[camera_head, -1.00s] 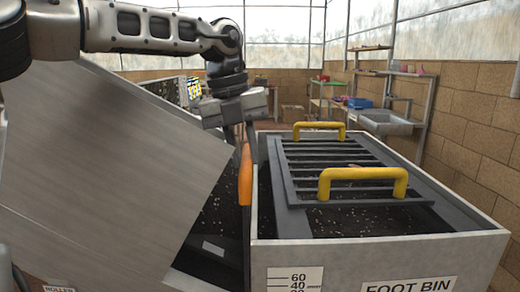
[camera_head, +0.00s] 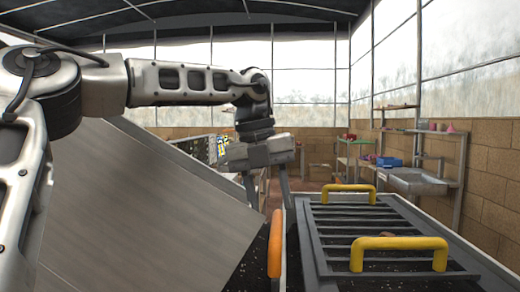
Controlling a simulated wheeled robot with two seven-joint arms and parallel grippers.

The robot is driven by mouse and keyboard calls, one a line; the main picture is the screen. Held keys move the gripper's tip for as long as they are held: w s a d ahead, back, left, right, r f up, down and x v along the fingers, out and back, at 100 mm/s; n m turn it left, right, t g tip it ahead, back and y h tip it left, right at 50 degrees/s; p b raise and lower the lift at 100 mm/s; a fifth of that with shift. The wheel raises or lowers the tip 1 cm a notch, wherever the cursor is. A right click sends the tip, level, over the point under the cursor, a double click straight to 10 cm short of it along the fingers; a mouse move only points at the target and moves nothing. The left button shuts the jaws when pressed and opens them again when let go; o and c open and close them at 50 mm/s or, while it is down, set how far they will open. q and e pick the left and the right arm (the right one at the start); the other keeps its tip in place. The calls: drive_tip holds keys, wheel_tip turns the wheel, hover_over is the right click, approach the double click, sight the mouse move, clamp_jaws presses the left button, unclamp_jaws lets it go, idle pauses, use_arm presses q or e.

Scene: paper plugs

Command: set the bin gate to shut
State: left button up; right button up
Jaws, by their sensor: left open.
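My left gripper (camera_head: 267,198) points down with its two fingers apart and nothing visible between them. Its tips show just above the top of an upright orange handle (camera_head: 275,243); I cannot tell the exact depth gap. The handle stands at the left wall of the foot bin (camera_head: 476,250), beside a large tilted grey panel (camera_head: 150,205). My right gripper is out of view.
A dark slatted grille (camera_head: 365,219) with two yellow handles (camera_head: 400,242) lies over the dark contents of the bin. A shelf rack and a grey sink (camera_head: 415,182) stand by the brick wall at the back right. Air above the grille is clear.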

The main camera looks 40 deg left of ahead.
use_arm(q)
wheel_tip(320, 180, up, 11)
drive_tip(key=s+a+p, duration=0.1)
drive_tip(key=shift+s+a+p, duration=0.15)
drive_tip(key=shift+a+p, duration=0.15)
drive_tip(key=shift+a, duration=0.1)
